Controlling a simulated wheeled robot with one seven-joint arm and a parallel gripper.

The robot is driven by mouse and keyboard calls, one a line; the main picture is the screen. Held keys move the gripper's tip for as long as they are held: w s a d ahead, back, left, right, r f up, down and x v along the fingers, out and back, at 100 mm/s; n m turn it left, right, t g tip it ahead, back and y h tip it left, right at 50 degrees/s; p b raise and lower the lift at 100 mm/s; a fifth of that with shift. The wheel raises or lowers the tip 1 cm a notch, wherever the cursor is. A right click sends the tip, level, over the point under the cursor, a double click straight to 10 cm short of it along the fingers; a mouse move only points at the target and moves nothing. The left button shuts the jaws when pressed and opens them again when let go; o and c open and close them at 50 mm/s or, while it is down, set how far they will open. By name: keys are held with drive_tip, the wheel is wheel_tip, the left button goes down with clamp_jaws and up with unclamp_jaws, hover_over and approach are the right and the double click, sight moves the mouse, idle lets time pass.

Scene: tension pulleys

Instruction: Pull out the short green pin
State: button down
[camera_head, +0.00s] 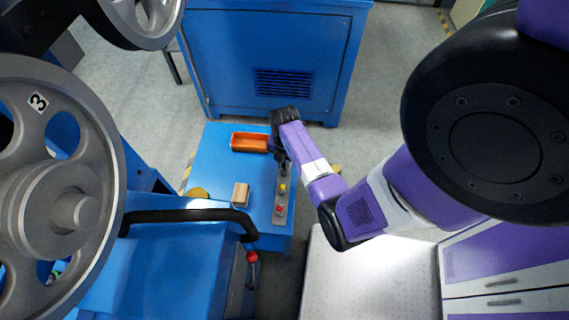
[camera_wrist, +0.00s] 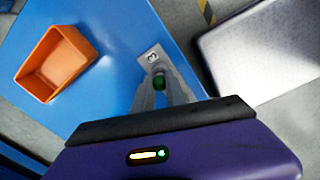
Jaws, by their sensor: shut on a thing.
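The green pin (camera_wrist: 159,83) shows in the wrist view as a small dark green round top between my two grey fingers. My gripper (camera_wrist: 158,77) is shut on it, and a grey plate marked 3 (camera_wrist: 152,57) shows just beyond the fingertips. In the head view my gripper (camera_head: 283,163) points down at the far end of a grey strip (camera_head: 281,218) on the blue table, and the green pin is hidden there. A yellow pin (camera_head: 282,187) and a red pin (camera_head: 278,209) stand nearer on the strip. I cannot tell how deep the green pin sits.
An orange tray (camera_head: 240,149), also in the wrist view (camera_wrist: 29,83), sits empty on the blue table (camera_head: 215,165). A wooden block (camera_head: 240,195) lies left of the strip. Large pulley wheels (camera_head: 95,130) stand at left. A blue cabinet (camera_head: 225,60) stands behind the table.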

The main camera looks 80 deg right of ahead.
drive_tip(key=shift+r+p, duration=1.25)
drive_tip(key=shift+p, duration=0.05)
idle(0.4)
drive_tip(key=shift+r+p, duration=0.5)
wheel_tip(320, 180, up, 4)
drive_tip(key=p, duration=0.4)
idle(0.4)
drive_tip(key=shift+d, duration=0.1)
idle(0.4)
